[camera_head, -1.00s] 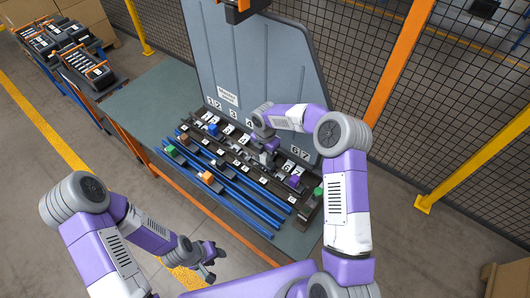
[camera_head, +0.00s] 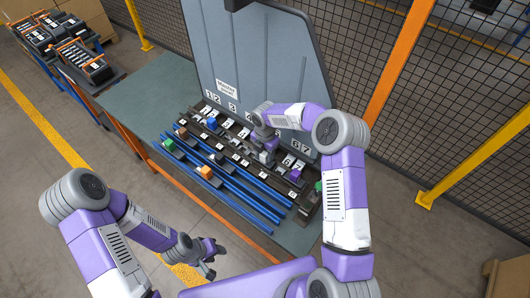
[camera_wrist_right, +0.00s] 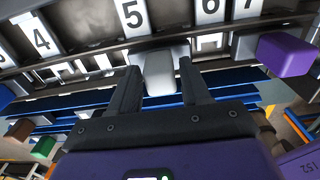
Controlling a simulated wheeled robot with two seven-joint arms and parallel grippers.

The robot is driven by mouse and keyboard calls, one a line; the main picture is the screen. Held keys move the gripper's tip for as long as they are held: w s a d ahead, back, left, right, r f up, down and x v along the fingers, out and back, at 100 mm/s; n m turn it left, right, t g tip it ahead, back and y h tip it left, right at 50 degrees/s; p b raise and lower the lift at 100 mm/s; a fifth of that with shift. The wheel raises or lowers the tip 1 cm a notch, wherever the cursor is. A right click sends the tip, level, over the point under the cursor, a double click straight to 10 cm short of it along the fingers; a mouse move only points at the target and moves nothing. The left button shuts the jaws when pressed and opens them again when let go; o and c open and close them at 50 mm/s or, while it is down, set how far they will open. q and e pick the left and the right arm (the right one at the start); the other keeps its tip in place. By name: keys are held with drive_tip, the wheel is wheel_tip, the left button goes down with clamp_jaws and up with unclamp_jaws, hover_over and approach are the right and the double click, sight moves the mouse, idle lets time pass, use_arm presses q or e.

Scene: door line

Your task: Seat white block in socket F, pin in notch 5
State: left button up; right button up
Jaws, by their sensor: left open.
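The white block (camera_wrist_right: 160,72) is between the two fingers of my right gripper (camera_wrist_right: 160,82), just below the number 5 label (camera_wrist_right: 132,14) in the right wrist view. The block's pin and the notch are hidden from view, so I cannot tell whether the block is seated. In the head view my right arm partly covers this spot, and a pale block (camera_head: 265,157) shows below its wrist. My left gripper (camera_head: 208,268) is open and empty, low in front of the table, apart from everything.
The dark fixture on the table (camera_head: 150,95) holds several coloured blocks, including a purple block (camera_wrist_right: 285,55) to the right of the white one. Blue rails (camera_head: 235,190) run along the front. A grey back panel (camera_head: 265,60) stands behind. Wire fence lies beyond.

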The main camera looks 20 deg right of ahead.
drive_tip(key=o, duration=0.3)
wheel_tip(320, 180, up, 8)
drive_tip(key=shift+f, duration=0.2)
idle(0.7)
